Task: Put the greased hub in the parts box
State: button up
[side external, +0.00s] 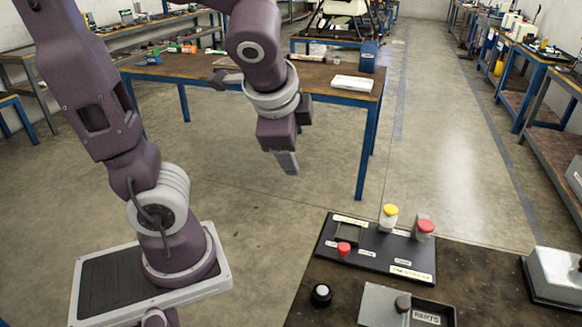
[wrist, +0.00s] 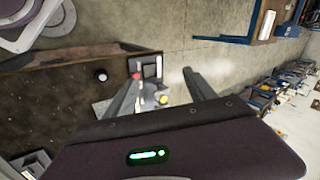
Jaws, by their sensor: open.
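A small dark round part with a pale top (side external: 321,294), which may be the greased hub, stands on the bench near its left edge. It also shows in the wrist view (wrist: 100,75). The grey parts box (side external: 378,304), with a "PARTS" label, is to its right at the picture's bottom edge. A dark round piece (side external: 403,303) shows at the box; I cannot tell whether it lies inside. My gripper (side external: 288,168) hangs over open floor, beyond and above the bench. In the wrist view my gripper (wrist: 162,76) has its fingers apart with nothing held between them.
A black labelled board (side external: 375,248) holds a yellow-capped piece (side external: 389,216), a red-capped piece (side external: 424,228) and a small red-topped piece (side external: 344,248). A grey metal box (side external: 554,275) stands at the bench's right. Another workbench (side external: 340,84) stands behind my arm.

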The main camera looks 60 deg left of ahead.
jog(key=shift+o, duration=0.5)
jog(key=s+d+r+n+t+h, duration=0.1)
jog(key=s+d+n+h, duration=0.3)
jog(key=s+d+n, duration=0.2)
jog(key=shift+s, duration=0.85)
jog(key=shift+s+d+r+n+h, duration=0.1)
jog(key=shift+s+d+n+h, duration=0.05)
jog(key=shift+d+n+h, duration=0.2)
